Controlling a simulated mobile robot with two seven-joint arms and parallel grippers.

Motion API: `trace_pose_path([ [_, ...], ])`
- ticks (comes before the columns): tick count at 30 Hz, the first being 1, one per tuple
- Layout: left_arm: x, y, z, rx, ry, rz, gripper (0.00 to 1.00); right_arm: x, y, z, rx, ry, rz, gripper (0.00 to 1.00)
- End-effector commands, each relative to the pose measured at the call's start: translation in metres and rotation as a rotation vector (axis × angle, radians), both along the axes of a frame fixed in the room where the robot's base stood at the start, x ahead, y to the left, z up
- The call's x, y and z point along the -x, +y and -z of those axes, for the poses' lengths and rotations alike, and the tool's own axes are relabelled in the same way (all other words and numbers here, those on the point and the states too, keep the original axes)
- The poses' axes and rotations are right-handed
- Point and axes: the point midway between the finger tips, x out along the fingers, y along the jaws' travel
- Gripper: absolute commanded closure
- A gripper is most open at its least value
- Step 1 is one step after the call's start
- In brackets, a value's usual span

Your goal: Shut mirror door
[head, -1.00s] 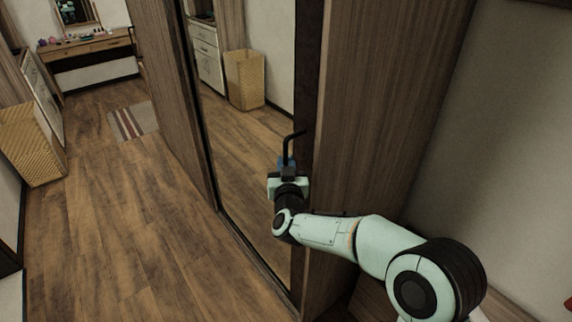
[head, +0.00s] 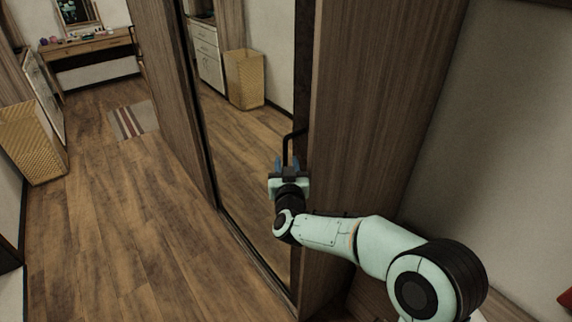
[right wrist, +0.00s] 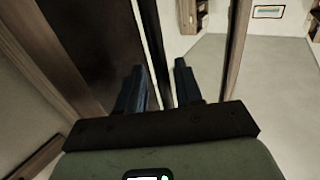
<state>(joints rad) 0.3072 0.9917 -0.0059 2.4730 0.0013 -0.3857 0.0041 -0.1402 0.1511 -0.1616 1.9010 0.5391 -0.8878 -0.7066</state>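The mirror door (head: 235,150) is a tall mirror panel in a dark frame, standing in a wooden wardrobe front in the head view. Its black bar handle (head: 290,140) stands out near the right edge. My right gripper (head: 287,163) is at the lower part of this handle, its blue fingers pointing up and spread. In the right wrist view, the fingers (right wrist: 160,85) are apart, with a thin dark upright bar (right wrist: 152,45) running between them. Whether they touch it cannot be told. My left gripper is not in view.
A wooden side panel (head: 375,110) rises right of the handle, close to my right arm. Open wooden floor (head: 110,220) lies left. A wicker basket (head: 32,140) stands at the far left, and a vanity table (head: 90,45) and striped rug (head: 133,121) are further back.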

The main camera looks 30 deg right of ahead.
Motion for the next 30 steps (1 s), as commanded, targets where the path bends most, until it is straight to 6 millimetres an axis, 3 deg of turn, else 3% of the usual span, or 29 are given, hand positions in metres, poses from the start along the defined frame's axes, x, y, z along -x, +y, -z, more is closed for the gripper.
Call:
trace_pose_path([
  [8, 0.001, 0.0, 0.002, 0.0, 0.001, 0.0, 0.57, 0.013, 0.008, -0.001, -0.002, -0.002, -0.001, 0.65],
  [21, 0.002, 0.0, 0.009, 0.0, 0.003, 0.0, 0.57, 0.095, 0.053, -0.001, 0.0, -0.001, -0.002, 0.65],
  [30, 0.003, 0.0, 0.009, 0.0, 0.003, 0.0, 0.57, 0.118, 0.065, -0.001, 0.0, -0.001, 0.0, 0.65],
])
